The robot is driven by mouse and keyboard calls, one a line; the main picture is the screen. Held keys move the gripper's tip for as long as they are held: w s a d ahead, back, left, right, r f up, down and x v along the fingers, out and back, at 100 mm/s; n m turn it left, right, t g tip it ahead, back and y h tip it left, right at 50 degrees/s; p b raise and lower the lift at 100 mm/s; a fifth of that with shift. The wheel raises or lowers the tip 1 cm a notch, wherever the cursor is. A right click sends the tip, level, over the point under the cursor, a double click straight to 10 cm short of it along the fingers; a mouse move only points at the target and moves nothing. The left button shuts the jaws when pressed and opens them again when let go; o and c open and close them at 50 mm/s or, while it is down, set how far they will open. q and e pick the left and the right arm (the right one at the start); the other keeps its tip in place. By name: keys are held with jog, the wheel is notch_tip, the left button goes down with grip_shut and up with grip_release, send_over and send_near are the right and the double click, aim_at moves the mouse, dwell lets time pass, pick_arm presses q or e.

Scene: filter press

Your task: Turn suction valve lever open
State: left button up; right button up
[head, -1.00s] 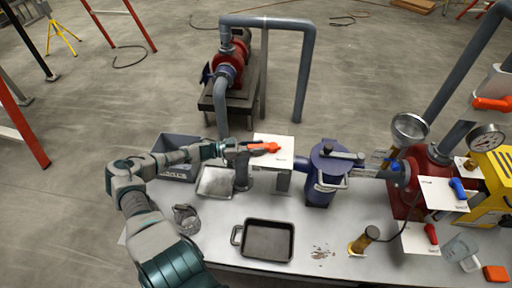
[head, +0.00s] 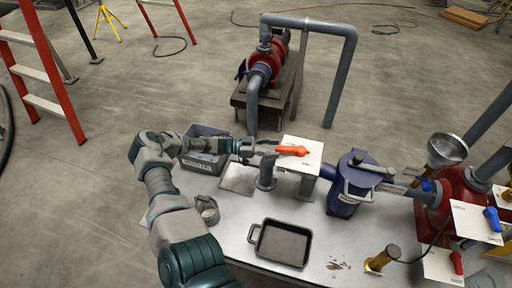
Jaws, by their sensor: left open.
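The orange-red lever (head: 293,150) lies on a white label plate (head: 308,160) above the pipe between the pump and the blue strainer body. I take it for the suction valve lever; the label text is too small to read. My left gripper (head: 268,149) is open beside the lever's left end, with its fingers pointing right at it. Whether a finger touches the lever I cannot tell. My right gripper is not in view.
A blue vessel (head: 347,190) with a top handle stands right of the plate. A grey bin (head: 203,163), a metal jug (head: 207,210) and a dark tray (head: 281,243) are on the table.

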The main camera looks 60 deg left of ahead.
pick_arm(q)
jog(key=v, duration=0.7)
